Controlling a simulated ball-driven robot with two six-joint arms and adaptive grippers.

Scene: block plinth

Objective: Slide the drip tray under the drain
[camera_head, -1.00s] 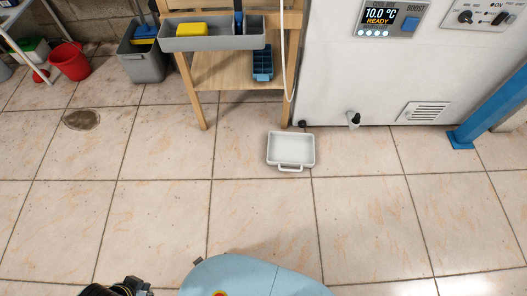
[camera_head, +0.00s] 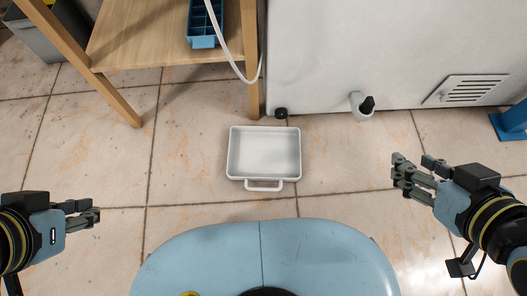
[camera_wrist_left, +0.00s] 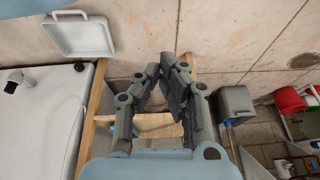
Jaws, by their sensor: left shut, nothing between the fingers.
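The drip tray (camera_head: 264,183) is a shallow, empty white tray on the floor, its handle toward me. It also shows in the left wrist view (camera_wrist_left: 108,47). The likely drain is a grey spout with a black knob (camera_head: 362,105), low on the white machine's front, right of and beyond the tray. It also shows in the left wrist view (camera_wrist_left: 14,81). My left gripper (camera_head: 97,214) is shut and empty, well left of the tray. My right gripper (camera_head: 400,172) is right of the tray, fingers spread, holding nothing. Neither gripper touches the tray.
The white machine (camera_head: 320,55) stands behind the tray, with a small black foot or cap (camera_head: 281,113) near its lower left corner. A wooden stand (camera_head: 130,45) is at left, and a white hose (camera_head: 235,65) hangs there. A blue post (camera_head: 512,120) stands right. Floor between tray and grippers is clear.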

